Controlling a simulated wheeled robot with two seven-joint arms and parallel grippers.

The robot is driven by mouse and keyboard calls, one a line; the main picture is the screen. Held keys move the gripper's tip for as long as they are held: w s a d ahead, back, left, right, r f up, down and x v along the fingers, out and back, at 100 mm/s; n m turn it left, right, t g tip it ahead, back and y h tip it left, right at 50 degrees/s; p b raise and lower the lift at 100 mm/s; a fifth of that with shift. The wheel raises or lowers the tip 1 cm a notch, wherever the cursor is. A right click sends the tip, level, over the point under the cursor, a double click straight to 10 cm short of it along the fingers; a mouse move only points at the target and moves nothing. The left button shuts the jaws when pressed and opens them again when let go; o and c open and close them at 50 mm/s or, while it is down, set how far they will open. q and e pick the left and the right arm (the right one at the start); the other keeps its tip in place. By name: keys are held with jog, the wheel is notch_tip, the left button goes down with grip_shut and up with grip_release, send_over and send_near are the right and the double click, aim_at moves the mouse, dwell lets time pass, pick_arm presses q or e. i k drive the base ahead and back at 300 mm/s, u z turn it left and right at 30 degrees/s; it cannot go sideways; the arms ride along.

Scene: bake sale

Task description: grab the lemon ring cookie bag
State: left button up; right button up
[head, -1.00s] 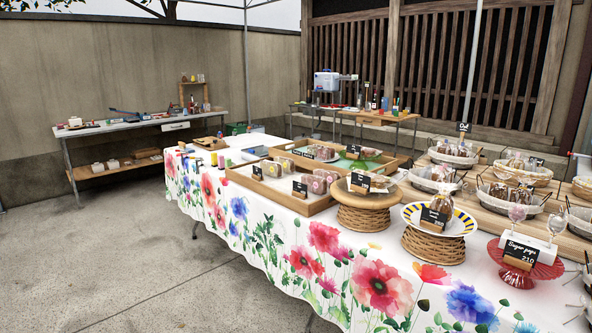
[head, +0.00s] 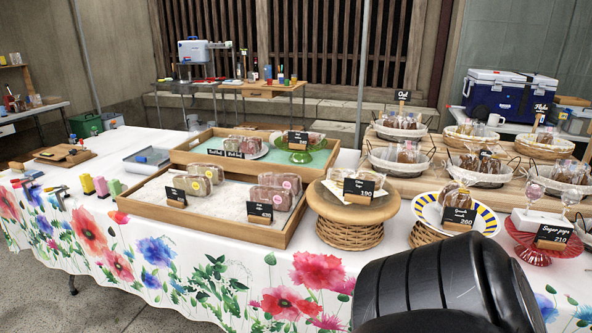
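Bagged cookies stand in the front wooden tray (head: 125,207) on the flowered table. A left group of bags (head: 208,174) sits behind a small black sign, and a right group of bags (head: 284,184) with round yellow and pink marks sits behind another. More bags (head: 245,144) lie in the rear tray (head: 180,155). I cannot tell for sure which is the lemon ring cookie bag, as the signs are too small to read. Neither gripper shows. A black rounded part of my own arm fills the bottom right, hiding part of the table front.
A woven stand with a wooden top (head: 350,232), a striped plate (head: 430,215) and a red cake stand (head: 530,251) stand right of the trays. Several baskets (head: 400,130) are behind. Thread spools (head: 101,187) and tools lie left.

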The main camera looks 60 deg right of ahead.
aim_at(338, 175)
jog(key=z, duration=0.75)
jog(key=i, duration=1.3)
jog(key=z, duration=1.1)
